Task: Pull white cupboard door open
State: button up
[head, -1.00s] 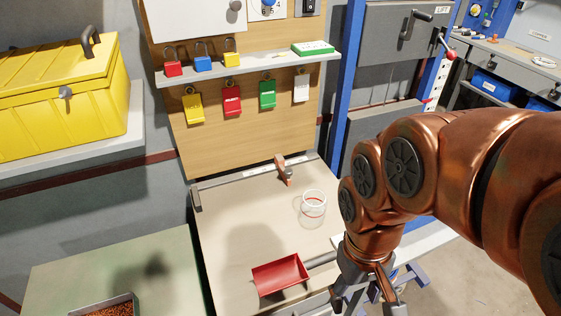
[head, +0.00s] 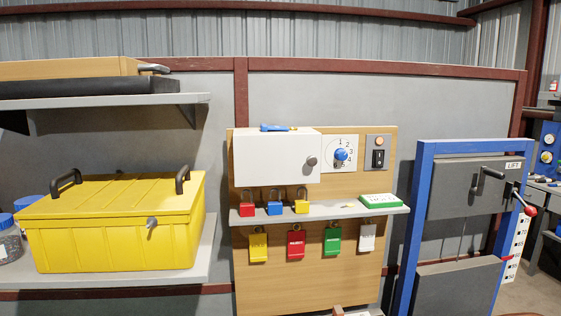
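The white cupboard (head: 270,158) hangs at the top left of the wooden board. Its white door faces me and looks shut. A round dark knob (head: 311,161) sits near the door's right edge. A blue item with a bit of yellow (head: 278,127) lies on top of the cupboard. My gripper is outside the current head view, so its state and its distance from the door do not show.
Below the cupboard, a grey shelf (head: 337,212) holds red, blue and yellow padlocks and a green-white box (head: 380,201). Coloured tags hang beneath. A dial (head: 341,155) and a switch (head: 378,158) are to the right. A yellow toolbox (head: 115,225) stands left; a blue-framed lift (head: 425,230) stands right.

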aim_at(261, 160)
jog(key=k, duration=1.2)
jog(key=u, duration=1.15)
jog(key=i, duration=1.35)
jog(key=z, duration=0.2)
